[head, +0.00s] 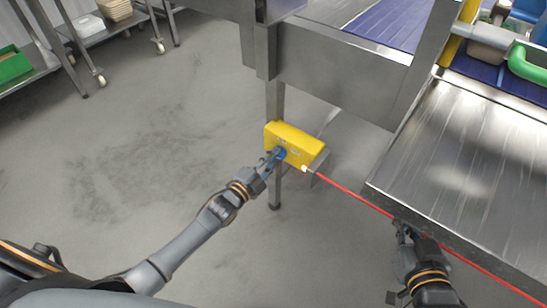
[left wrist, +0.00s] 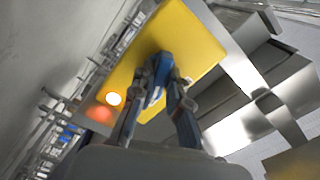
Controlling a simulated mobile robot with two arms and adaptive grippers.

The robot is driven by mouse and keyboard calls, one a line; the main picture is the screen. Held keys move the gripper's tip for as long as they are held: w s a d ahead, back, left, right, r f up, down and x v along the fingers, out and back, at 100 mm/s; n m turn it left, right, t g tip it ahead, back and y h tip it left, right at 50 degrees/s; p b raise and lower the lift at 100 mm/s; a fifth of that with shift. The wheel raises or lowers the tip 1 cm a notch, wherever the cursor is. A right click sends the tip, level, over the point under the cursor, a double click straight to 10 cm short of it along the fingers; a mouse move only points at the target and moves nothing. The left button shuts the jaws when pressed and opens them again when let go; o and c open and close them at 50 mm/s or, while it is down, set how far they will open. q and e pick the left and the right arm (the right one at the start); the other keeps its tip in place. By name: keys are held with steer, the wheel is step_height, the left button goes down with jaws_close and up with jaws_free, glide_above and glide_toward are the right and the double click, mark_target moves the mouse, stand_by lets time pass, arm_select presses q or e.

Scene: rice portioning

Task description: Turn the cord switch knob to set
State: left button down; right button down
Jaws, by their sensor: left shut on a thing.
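The yellow cord switch box (head: 297,141) is mounted on a leg of the steel machine, with a red cord (head: 350,193) running from it to the lower right. Its blue knob (head: 281,153) is on the face toward my left arm. My left gripper (head: 274,160) is shut on the blue knob. In the left wrist view, the fingers (left wrist: 162,100) are on both sides of the blue knob (left wrist: 160,66), in front of the yellow box (left wrist: 190,40). The knob's markings cannot be read. My right gripper (head: 405,234) is beside the red cord; its fingers are too dark to tell their state.
A steel chute (head: 470,150) stands at the right, above the cord. A blue conveyor belt (head: 400,22) is at the top. A glowing white light (left wrist: 114,99) with an orange one below shows on the box.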

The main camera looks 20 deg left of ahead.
arm_select(q)
steer(key=shift+n+p, duration=1.85)
steer(key=shift+n, duration=4.85)
arm_select(e)
steer(key=s+d+f+g+h, duration=0.1)
steer(key=s+d+f+g, duration=0.1)
steer(key=s+f+g, duration=0.3)
steer(key=s+d+f+g+h, duration=0.1)
steer(key=s+d+f+g, duration=0.2)
steer(key=s, duration=0.6)
steer(key=shift+s+d+f+m+g+h, duration=0.15)
steer(key=shift+s+f+m+g+h, duration=0.2)
steer(key=shift+f+g, duration=0.65)
arm_select(q)
steer(key=shift+f, duration=0.1)
steer(key=c, duration=1.3)
jaws_free()
steer(key=v, duration=1.2)
steer(key=shift+d, duration=0.1)
